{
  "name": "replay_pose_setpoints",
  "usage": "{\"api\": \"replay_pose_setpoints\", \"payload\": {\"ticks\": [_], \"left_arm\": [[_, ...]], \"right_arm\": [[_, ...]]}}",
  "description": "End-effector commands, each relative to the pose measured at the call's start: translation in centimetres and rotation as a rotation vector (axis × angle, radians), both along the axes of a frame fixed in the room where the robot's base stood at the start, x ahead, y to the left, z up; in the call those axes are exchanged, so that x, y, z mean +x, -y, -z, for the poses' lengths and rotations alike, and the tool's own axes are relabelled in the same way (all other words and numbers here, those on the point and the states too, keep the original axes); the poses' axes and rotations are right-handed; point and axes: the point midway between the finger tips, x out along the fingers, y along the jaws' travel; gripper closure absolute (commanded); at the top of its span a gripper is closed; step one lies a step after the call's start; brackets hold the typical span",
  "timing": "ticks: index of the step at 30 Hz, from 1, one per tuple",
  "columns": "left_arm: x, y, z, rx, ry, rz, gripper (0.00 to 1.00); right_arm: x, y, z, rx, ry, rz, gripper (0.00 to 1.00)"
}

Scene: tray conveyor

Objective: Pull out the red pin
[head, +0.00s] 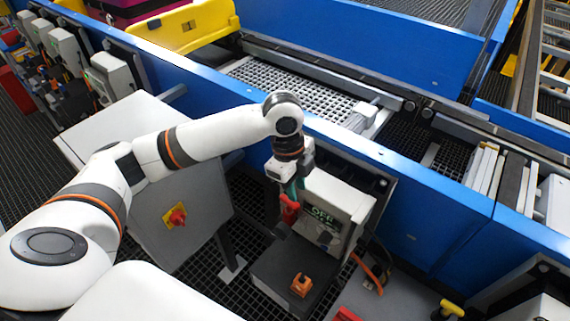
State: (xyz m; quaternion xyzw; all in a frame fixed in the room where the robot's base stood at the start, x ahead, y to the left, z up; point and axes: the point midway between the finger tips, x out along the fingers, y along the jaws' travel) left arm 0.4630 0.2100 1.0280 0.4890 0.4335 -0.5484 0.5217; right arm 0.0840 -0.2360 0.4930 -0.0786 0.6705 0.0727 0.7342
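My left arm reaches in from the left, and my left gripper (291,194) points down beside the grey-white box with a dark display. A red part (289,211), which looks like the red pin, shows right below the fingertips, at the left side of this box (340,199). The fingers overlap its top in the picture. Whether they are closed on it is too small to tell. The pin's lower end and its seat are not clear. My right gripper is out of view.
A dark base with an orange part (301,285) lies in front of the box. A grey cabinet with a red-yellow knob (176,216) stands to the left. The blue conveyor wall (430,208) runs behind. A yellow-topped knob (451,307) is at lower right.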

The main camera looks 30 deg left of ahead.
Motion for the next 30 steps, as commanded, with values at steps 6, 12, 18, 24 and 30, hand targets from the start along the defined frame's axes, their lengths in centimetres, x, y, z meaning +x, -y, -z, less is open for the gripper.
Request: {"api": "replay_pose_setpoints", "payload": {"ticks": [6,12,18,24,30], "left_arm": [[0.8,-3.0,-3.2,0.029,-0.03,0.053,0.74],[0.7,-3.0,-2.0,0.029,-0.039,0.06,0.74],[0.5,-2.5,1.5,0.03,-0.039,0.061,0.74],[0.5,-2.0,5.2,0.03,-0.037,0.059,0.74],[0.5,-1.7,7.6,0.029,-0.034,0.059,0.74]], "right_arm": [[0.0,-0.1,-0.1,0.001,0.0,-0.002,0.64],[0.0,-0.1,-0.5,0.001,0.0,-0.002,0.64],[0.0,-0.1,-1.3,0.001,0.001,-0.002,0.64],[0.0,-0.1,-2.0,0.001,0.0,-0.002,0.64],[0.0,-0.1,-2.3,0.001,0.0,-0.002,0.64]]}}
